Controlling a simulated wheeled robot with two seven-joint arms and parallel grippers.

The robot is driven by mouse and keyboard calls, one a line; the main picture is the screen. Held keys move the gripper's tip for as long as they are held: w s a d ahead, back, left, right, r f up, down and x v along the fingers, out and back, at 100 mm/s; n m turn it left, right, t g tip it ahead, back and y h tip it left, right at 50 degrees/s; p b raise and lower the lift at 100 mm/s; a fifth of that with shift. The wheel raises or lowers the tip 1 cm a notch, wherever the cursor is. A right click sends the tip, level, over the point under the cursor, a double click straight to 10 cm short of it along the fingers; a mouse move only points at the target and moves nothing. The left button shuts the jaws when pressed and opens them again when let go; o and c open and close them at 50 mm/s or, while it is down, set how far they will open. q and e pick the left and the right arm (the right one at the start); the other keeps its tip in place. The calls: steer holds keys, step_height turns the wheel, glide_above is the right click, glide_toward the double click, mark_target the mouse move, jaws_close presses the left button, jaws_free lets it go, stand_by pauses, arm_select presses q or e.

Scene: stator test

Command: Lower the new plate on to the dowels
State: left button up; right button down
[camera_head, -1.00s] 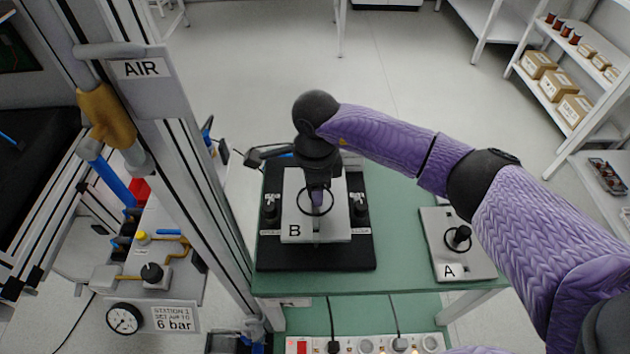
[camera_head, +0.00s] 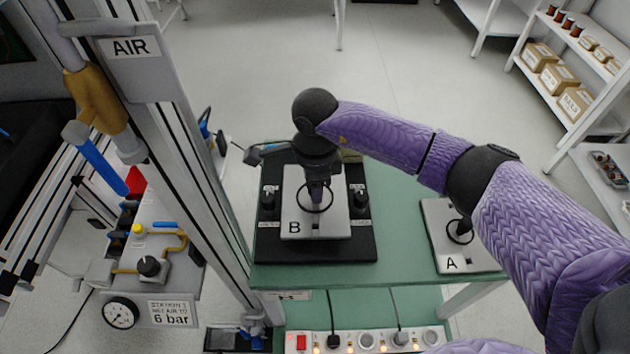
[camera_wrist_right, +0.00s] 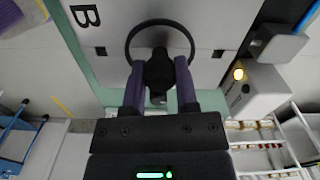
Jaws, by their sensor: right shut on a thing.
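The new plate B (camera_head: 298,212) is a light metal plate with a black ring on top. My right gripper (camera_head: 317,190) is above its middle. In the wrist view it is shut on the plate's dark central knob (camera_wrist_right: 158,72), inside the ring. Plate B (camera_wrist_right: 215,30) looks about level there. It is over the black base (camera_head: 320,250) on the green table; whether it touches the base, I cannot tell. No dowels can be made out. My left gripper is not in view.
Plate A (camera_head: 443,238) lies on the green table (camera_head: 400,215) at the right, below my right forearm. Dark clamps (camera_head: 268,197) flank plate B. A metal post (camera_head: 185,150) stands left of the table. A power strip (camera_head: 368,340) runs along the front.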

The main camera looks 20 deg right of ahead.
steer(key=shift+f, duration=0.3)
steer(key=shift+f+b, duration=0.75)
steer(key=shift+b, duration=0.05)
steer(key=shift+f+b, duration=0.45)
steer(key=shift+f, duration=0.15)
stand_by(0.4)
steer(key=shift+c, duration=1.4)
jaws_free()
